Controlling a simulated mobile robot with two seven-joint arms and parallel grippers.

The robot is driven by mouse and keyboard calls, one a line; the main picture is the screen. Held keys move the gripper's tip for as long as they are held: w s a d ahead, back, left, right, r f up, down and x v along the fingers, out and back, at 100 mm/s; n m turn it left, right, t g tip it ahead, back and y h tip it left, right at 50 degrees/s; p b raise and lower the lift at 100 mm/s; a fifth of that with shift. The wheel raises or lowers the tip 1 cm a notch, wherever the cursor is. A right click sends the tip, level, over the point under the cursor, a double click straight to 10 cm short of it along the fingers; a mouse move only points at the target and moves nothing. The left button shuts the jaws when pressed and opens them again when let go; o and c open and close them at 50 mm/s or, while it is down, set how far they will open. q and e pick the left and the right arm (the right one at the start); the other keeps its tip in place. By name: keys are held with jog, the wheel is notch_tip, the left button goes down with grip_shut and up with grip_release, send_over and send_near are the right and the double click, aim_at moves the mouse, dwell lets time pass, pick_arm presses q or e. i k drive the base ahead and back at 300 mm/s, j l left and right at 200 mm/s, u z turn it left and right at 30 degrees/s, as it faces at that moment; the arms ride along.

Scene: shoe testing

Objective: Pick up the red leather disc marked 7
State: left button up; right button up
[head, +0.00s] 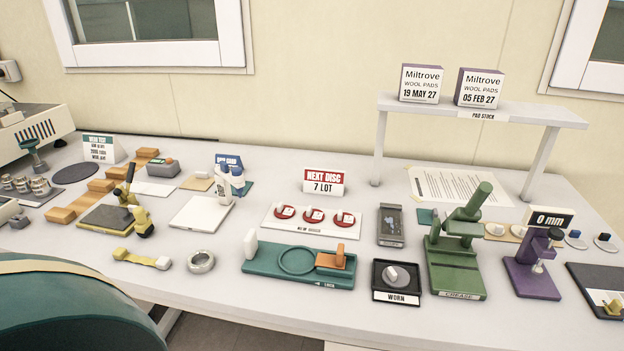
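Three red discs lie in a row on a white board near the middle of the bench in the head view: a left one (284,213), a middle one (314,216) and a right one (345,219). Each bears a small white block or tag. Any numbers on them are too small to read, so I cannot tell which is marked 7. The white board (311,230) has small lettering on its front edge. A red and white sign (324,182) behind it reads "NEXT DISC 7 LOT". Neither of my grippers is in view.
A teal fixture (262,265) with a round recess and orange block stands in front of the discs. A black "WORN" tray (397,296), green press (456,270) and grey box (390,226) are to the right. A white pad (201,214) lies left.

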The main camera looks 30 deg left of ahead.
aim_at(343, 220)
jog(key=u, duration=1)
